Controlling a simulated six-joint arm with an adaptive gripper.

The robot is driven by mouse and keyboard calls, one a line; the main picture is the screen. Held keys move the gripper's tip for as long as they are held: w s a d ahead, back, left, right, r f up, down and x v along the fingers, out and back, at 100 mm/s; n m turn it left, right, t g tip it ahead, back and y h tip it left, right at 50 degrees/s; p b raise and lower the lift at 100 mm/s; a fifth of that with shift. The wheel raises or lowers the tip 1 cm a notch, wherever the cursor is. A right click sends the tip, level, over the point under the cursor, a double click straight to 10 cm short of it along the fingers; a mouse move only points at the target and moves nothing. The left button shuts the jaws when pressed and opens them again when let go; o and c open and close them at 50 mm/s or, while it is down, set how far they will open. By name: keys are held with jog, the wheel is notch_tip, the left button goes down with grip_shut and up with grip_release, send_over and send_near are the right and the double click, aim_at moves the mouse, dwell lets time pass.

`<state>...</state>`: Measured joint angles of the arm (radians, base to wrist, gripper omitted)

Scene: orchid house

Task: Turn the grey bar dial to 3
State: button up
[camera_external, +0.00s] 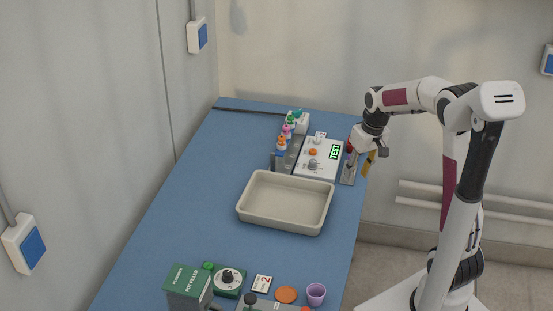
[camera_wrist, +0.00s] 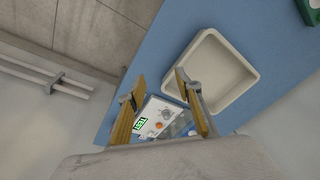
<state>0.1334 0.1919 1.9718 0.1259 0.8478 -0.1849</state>
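The grey bar dial (camera_external: 312,165) sits on the front part of a white panel box (camera_external: 326,171) at the far right of the table. The setting it points to is too small to read. In the wrist view the grey dial (camera_wrist: 166,113) shows between my fingers, some way beyond them. The box carries a green lit display (camera_external: 336,151) and an orange knob (camera_external: 313,152). My gripper (camera_external: 369,163) is above the table's right edge, to the right of the box and apart from it. In the wrist view my gripper (camera_wrist: 162,108) has its two yellow fingers wide apart with nothing between them.
A beige tray (camera_external: 242,210) stands in front of the box. Small coloured-cap bottles (camera_external: 282,143) stand to its left. A grey plate with a red part (camera_external: 348,172) lies at its right. A green box (camera_external: 188,288) and a black-knobbed dial (camera_external: 229,279) are at the near end. The left middle table is clear.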

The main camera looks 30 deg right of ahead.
jog(key=shift+s+a+r, duration=0.1)
jog(key=shift+s+r, duration=0.2)
jog(key=shift+s, duration=0.25)
jog(key=shift+s+a+r, duration=0.1)
jog(key=shift+s+r, duration=0.15)
jog(key=shift+s, duration=0.3)
jog(key=w+d+f+n, duration=0.1)
jog(key=w+f, duration=0.2)
jog(key=w, duration=0.4)
jog(key=w+d+f+n, duration=0.1)
jog(key=w+f, duration=0.2)
jog(key=w, duration=0.3)
jog(key=w+d+f+n+t+y, duration=0.1)
jog(key=w+f, duration=0.2)
jog(key=w, duration=0.4)
jog(key=shift+w+d+f, duration=0.1)
jog(key=shift+w+d, duration=0.25)
jog(key=w+n, duration=0.1)
jog(key=w+r+n+t, duration=0.1)
jog(key=w+r, duration=0.1)
jog(key=w, duration=0.1)
jog(key=shift+r+n, duration=0.25)
jog(key=shift+n, duration=0.15)
